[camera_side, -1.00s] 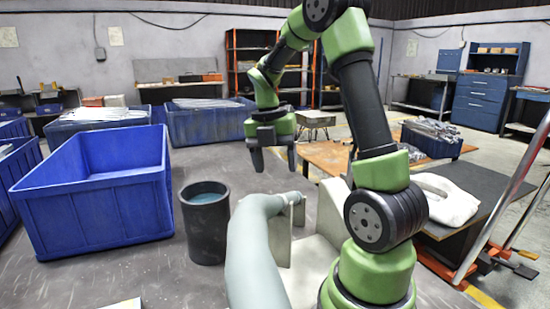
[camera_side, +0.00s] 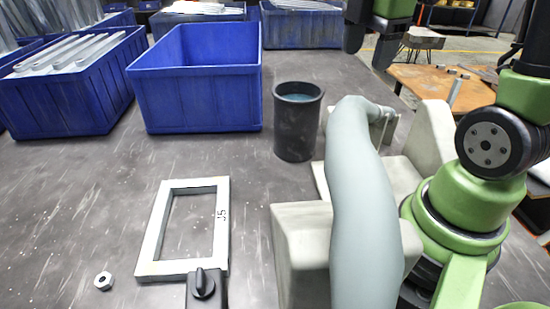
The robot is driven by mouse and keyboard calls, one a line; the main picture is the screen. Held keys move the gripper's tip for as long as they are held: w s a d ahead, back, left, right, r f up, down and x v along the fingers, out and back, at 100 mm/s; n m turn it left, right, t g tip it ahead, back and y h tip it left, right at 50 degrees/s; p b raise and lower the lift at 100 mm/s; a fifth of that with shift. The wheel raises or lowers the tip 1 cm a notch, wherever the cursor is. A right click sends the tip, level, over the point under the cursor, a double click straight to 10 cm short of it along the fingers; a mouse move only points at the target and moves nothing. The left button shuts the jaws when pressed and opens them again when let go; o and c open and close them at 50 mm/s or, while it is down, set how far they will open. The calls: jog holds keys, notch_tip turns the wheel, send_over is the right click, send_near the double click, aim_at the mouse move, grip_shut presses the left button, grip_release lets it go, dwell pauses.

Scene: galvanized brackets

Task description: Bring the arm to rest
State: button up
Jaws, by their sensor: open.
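My gripper (camera_side: 368,52) hangs at the top of the view, right of centre, with its dark fingers pointing down. The fingers are apart and nothing is between them. It is in the air, up and to the right of a dark cup (camera_side: 285,125) and touches nothing. The upper part of my arm is cut off by the top edge. My green and black base stands at the right.
A pale curved pipe-like form (camera_side: 360,200) stands near my base. A pale rectangular frame (camera_side: 155,225) and a nut (camera_side: 104,281) lie in front.

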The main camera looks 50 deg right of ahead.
jog(key=s+a+r+m+t+y, duration=0.1)
jog(key=s+a+r+m+t, duration=0.1)
jog(key=a+m, duration=0.5)
jog(key=s+a+r+m+t+y, duration=0.1)
jog(key=s+a+r+m+t, duration=0.1)
jog(key=s+a+m+t, duration=0.2)
jog(key=shift+s+a+m+y, duration=0.4)
jog(key=shift+a+m, duration=1.15)
jog(key=shift+m, duration=1.75)
